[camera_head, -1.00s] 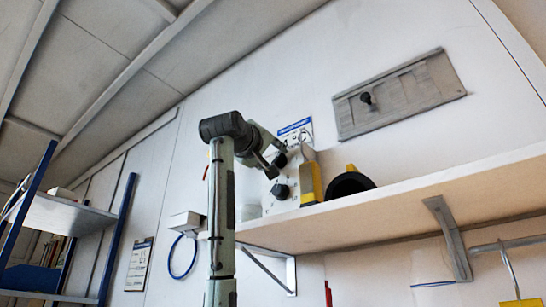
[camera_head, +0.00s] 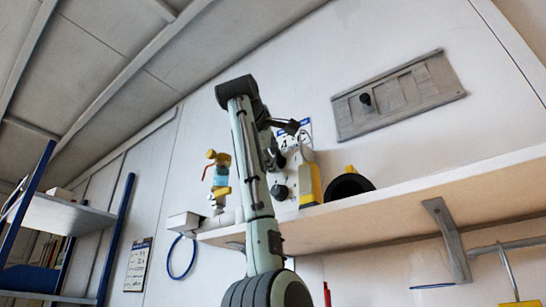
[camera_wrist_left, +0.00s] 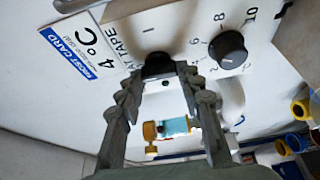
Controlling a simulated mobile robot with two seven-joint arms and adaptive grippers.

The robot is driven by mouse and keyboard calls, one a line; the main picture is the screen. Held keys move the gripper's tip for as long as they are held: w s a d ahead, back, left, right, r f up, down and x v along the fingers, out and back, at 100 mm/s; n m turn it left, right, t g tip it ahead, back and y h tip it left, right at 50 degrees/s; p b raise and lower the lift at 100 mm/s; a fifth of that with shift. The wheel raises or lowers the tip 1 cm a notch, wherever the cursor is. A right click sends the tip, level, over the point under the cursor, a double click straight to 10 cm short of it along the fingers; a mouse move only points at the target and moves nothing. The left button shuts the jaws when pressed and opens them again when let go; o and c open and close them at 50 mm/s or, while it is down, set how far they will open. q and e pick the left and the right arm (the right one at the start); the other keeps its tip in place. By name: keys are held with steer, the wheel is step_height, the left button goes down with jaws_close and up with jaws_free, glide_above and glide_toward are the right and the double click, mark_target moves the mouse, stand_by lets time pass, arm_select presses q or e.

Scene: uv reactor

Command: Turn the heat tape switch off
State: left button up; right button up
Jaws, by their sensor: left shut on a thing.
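The white heat tape control panel (camera_wrist_left: 120,40) fills the upper part of the left wrist view, with the partly hidden word TAPE on it. The black switch knob (camera_wrist_left: 157,60) sits between the fingertips of my left gripper (camera_wrist_left: 158,72). The gripper is shut on the knob, and its fingers hide the knob's sides. A black dial (camera_wrist_left: 229,48) with numbers around it is on the panel to the right, apart from the fingers. In the head view my left arm covers much of the panel (camera_head: 291,179), and the switch is hidden there. My right gripper is out of view.
A yellow bottle (camera_head: 309,186) and a black round object (camera_head: 350,187) stand right of the panel on the wall shelf (camera_head: 400,208). A yellow-handled valve fitting (camera_head: 219,175) is left of my arm. A grey wall plate (camera_head: 400,95) is above.

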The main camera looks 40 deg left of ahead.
arm_select(q)
steer(key=shift+n, duration=0.3)
stand_by(0.4)
steer(key=o, duration=1.2)
steer(key=shift+c, duration=0.2)
steer(key=shift+s, duration=0.1)
steer(key=v, duration=1.2)
steer(key=shift+r, duration=0.2)
